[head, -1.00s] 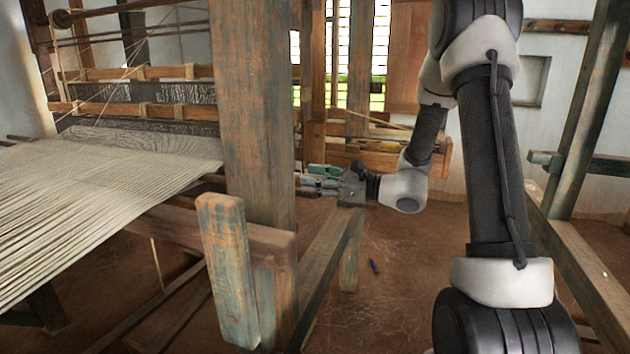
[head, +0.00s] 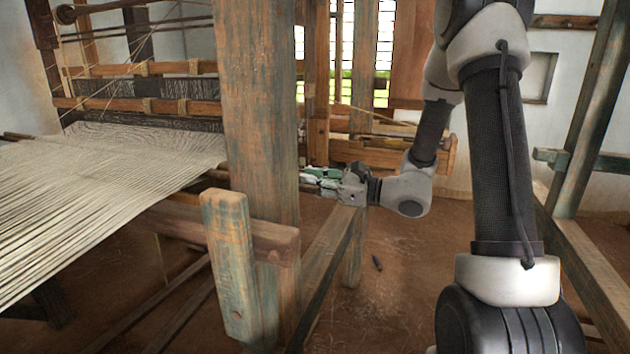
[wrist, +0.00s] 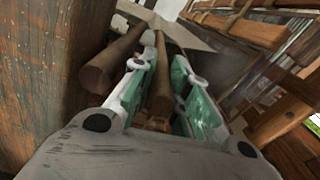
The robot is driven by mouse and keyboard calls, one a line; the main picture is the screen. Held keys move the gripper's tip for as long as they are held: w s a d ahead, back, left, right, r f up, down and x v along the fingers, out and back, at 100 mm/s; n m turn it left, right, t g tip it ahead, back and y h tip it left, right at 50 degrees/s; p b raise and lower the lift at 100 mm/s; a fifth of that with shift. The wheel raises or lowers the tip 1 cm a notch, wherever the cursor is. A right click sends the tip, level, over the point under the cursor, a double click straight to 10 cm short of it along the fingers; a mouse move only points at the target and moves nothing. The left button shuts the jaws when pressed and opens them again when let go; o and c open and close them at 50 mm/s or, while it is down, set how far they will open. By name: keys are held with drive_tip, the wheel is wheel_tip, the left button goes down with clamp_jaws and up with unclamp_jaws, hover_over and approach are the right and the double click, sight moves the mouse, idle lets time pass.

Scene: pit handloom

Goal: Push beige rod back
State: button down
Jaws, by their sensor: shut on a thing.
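My gripper (head: 318,180) reaches left toward the big upright post, and its tips are partly lost in small detail there. In the wrist view, its two fingers with green pads (wrist: 166,64) lie either side of a wooden rod (wrist: 160,95) and are shut on it. The rod looks brown rather than beige and runs lengthwise between the fingers. A second brown rod (wrist: 112,64) lies just left of the fingers, outside them. In the head view the held rod is mostly hidden by the post and the fingers.
The thick upright post (head: 262,115) stands close to the left of my gripper. Pale warp threads (head: 90,175) stretch across the loom at left. A low wooden rail (head: 328,262) runs below the gripper. Open floor (head: 410,290) lies at centre right.

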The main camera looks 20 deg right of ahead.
drive_tip(key=c, duration=1.3)
unclamp_jaws()
drive_tip(key=shift+s+a, duration=0.1)
drive_tip(key=shift+s, duration=0.1)
drive_tip(key=v, duration=1.2)
drive_tip(key=shift+w, duration=0.1)
